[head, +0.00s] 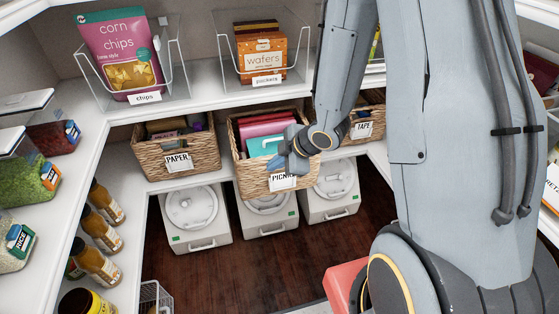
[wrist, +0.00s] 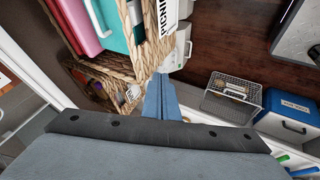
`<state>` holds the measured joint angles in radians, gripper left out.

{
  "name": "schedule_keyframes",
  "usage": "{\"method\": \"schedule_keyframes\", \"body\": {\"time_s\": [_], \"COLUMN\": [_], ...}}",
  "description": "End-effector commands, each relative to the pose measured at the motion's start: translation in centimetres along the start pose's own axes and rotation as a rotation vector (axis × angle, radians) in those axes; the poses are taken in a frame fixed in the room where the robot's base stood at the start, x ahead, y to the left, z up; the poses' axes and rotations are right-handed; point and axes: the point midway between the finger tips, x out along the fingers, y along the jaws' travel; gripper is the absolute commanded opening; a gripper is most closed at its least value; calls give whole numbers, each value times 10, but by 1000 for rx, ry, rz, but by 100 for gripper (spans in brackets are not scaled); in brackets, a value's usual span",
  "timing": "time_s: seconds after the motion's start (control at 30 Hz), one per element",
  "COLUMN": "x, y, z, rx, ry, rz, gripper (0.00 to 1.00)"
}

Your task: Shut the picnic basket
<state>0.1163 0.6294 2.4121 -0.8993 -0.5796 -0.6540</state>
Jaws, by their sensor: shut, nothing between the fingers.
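The picnic basket (head: 246,169) is a woven drawer on the lower shelf, with a label (head: 283,182) on its front. It sticks out past the shelf edge, further than the baskets beside it. Pink and teal boxes stand inside. My gripper (head: 281,164) is shut and empty at the basket's front, to the right of its middle, and covers part of the front and label. In the wrist view the shut fingers (wrist: 159,80) are close to the woven corner of the basket (wrist: 140,45); I cannot tell whether they touch.
The paper basket (head: 177,152) sits to the left and the tape basket (head: 366,120) to the right, partly behind my arm. White lidded bins (head: 195,219) stand below on the dark floor (head: 255,268). Jars line the left shelf.

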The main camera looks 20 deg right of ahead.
Motion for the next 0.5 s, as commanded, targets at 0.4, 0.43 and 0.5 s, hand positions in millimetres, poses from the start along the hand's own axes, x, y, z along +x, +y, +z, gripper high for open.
{"method": "schedule_keyframes", "body": {"time_s": [0.4,0.43,0.5], "x": [54,56,59], "y": [23,26,30], "z": [-1,-1,0], "rx": [-1,-1,0], "ry": [0,0,-1], "rz": [2,2,1], "gripper": [0,0,0]}}
